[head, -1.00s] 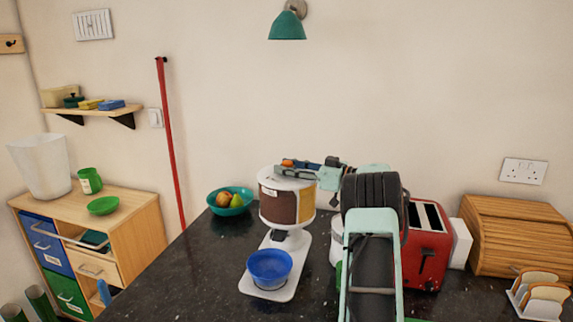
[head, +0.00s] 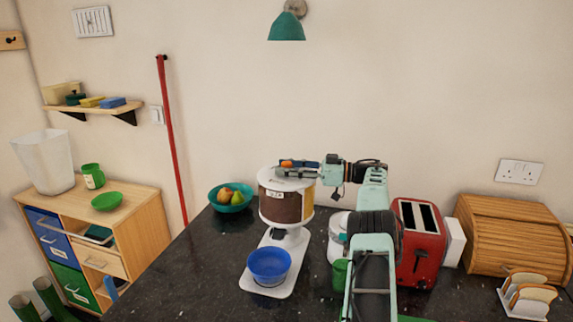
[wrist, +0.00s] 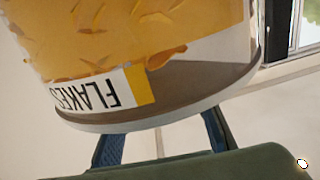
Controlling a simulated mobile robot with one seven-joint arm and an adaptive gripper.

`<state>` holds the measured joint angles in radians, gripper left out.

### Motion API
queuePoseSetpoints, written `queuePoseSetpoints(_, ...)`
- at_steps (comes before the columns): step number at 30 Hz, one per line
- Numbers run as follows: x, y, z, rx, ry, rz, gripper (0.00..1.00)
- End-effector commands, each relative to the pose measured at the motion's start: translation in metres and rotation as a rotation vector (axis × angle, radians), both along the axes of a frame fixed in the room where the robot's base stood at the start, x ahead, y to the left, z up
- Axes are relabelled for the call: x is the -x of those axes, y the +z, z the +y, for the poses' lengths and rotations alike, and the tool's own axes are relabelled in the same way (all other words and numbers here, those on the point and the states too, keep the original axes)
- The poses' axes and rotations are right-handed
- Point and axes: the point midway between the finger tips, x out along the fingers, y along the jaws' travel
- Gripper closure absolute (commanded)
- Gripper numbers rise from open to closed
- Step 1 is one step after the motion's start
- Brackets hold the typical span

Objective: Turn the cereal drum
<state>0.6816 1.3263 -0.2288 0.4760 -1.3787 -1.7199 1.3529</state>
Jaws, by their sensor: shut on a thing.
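The cereal drum (head: 284,205) stands upright on its white stand, with a white top, a brown band, a small label at front left and a yellow strip at right. A blue bowl (head: 269,264) sits on the stand's base (head: 284,286) below it. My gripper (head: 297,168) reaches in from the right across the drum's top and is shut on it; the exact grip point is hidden. In the wrist view the drum (wrist: 150,50) appears inverted, with yellow flakes and a "FLAKES" label. My two blue fingers pass partly behind its rim.
A red toaster (head: 419,245) and a white canister (head: 338,235) stand right of the drum, close to my arm. A green fruit bowl (head: 230,207) is behind left. A wooden bread bin (head: 515,235) is far right. The dark counter (head: 190,275) is clear at front left.

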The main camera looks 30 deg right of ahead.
Motion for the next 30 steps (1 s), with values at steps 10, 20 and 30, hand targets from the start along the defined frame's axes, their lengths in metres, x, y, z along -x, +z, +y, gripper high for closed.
queuePoseSetpoints(10, 0.0005, 0.0072, 0.0000, 0.001, 0.017, -0.014, 1.00)
queuePoseSetpoints(20, 0.0010, 0.0062, 0.0006, 0.001, 0.020, -0.014, 1.00)
queuePoseSetpoints(30, 0.0016, 0.0033, 0.0012, 0.000, 0.023, -0.009, 0.46)
